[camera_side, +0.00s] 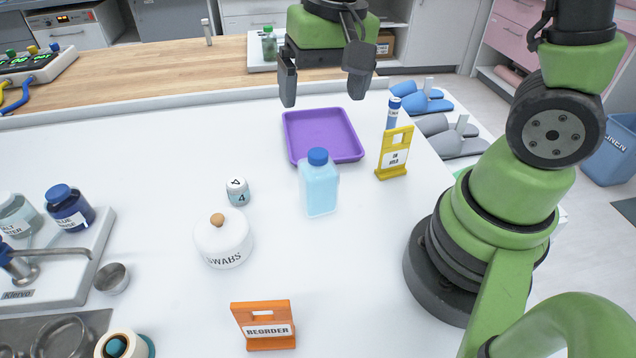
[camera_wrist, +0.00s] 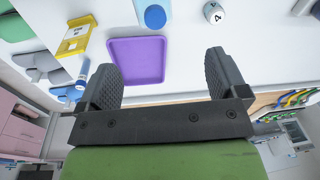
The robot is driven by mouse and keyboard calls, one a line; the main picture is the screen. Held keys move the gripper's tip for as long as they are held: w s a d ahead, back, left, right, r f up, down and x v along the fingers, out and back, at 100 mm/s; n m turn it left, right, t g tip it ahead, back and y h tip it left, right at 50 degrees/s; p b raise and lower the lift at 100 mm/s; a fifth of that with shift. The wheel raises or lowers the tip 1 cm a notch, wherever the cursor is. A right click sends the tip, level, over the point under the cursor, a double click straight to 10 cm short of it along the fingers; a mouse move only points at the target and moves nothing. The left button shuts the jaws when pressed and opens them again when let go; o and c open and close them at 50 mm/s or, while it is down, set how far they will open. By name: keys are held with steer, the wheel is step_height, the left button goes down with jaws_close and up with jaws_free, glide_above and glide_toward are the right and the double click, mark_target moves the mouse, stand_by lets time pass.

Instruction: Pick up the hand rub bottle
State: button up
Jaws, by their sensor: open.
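A light-blue translucent bottle (camera_side: 319,185) with a blue cap, which I take to be the hand rub bottle, stands upright on the white table. No label on it can be read. In the wrist view the blue-capped bottle (camera_wrist: 154,15) is at the top edge, partly cut off. My gripper (camera_side: 324,86) is open and empty, above and behind the purple tray, apart from the bottle. In the wrist view my gripper (camera_wrist: 165,75) shows its two dark fingers spread wide, with the tray between and beyond them.
The empty purple tray (camera_side: 347,155) lies just behind the bottle.

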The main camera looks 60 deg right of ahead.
mark_target(317, 153)
steer(key=shift+g, duration=0.7)
steer(key=f, duration=0.5)
steer(key=w+f, duration=0.1)
steer(key=f, duration=0.2)
steer(key=shift+w+d+f, duration=0.1)
steer(key=shift+f, duration=3.15)
steer(key=shift+c, duration=0.2)
steer(key=c, duration=1.2)
steer(key=shift+r, duration=0.15)
